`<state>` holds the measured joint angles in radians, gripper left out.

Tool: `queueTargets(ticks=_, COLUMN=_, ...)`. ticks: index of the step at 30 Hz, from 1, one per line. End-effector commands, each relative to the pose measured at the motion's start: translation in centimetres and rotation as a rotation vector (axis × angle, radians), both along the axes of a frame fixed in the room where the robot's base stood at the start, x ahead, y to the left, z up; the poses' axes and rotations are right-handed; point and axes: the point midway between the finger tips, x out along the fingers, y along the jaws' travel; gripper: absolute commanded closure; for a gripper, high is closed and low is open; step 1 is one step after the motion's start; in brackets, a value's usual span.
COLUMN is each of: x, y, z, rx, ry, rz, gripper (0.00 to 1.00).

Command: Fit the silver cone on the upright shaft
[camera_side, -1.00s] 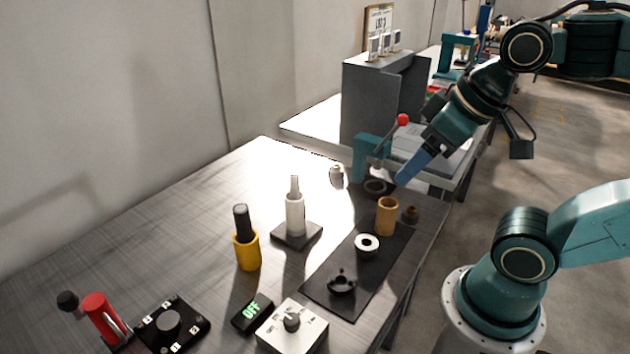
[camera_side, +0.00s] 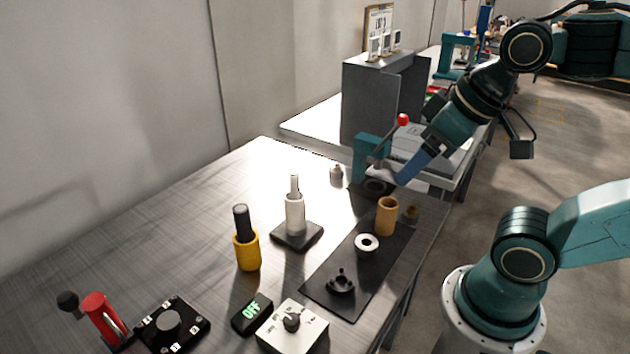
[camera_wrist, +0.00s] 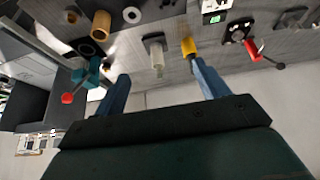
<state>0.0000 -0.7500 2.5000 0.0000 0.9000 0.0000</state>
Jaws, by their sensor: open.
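The silver cone (camera_side: 337,172) appears as a small pale piece on the far part of the table, left of the teal press; its exact shape is too small to tell. The upright shaft (camera_side: 295,212) is pale, with a thinner top, and stands on a dark square base. It also shows in the wrist view (camera_wrist: 156,56), beyond and between my fingers. My gripper (camera_side: 400,182) is at the table's far right, right of both cone and shaft and apart from them. In the wrist view its two blue fingers (camera_wrist: 160,82) are spread with nothing between them.
A teal press (camera_side: 368,158) with a red knob stands near my gripper. A dark mat (camera_side: 330,292) carries a tan cylinder (camera_side: 387,216), a white ring (camera_side: 366,244) and a black part (camera_side: 341,282). A yellow holder (camera_side: 247,252) stands left of the shaft.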

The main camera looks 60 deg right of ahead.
Motion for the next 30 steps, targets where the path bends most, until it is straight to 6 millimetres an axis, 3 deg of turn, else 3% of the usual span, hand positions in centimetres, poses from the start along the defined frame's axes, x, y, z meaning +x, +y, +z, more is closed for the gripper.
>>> queueTargets(ticks=13, x=1.5, y=-0.6, z=-0.9, rx=0.060, ry=0.059, rz=-0.130, gripper=0.27)
queueTargets(ticks=30, x=6.7, y=-4.9, z=-6.7, rx=0.353, ry=0.302, rz=-0.754, gripper=0.27)
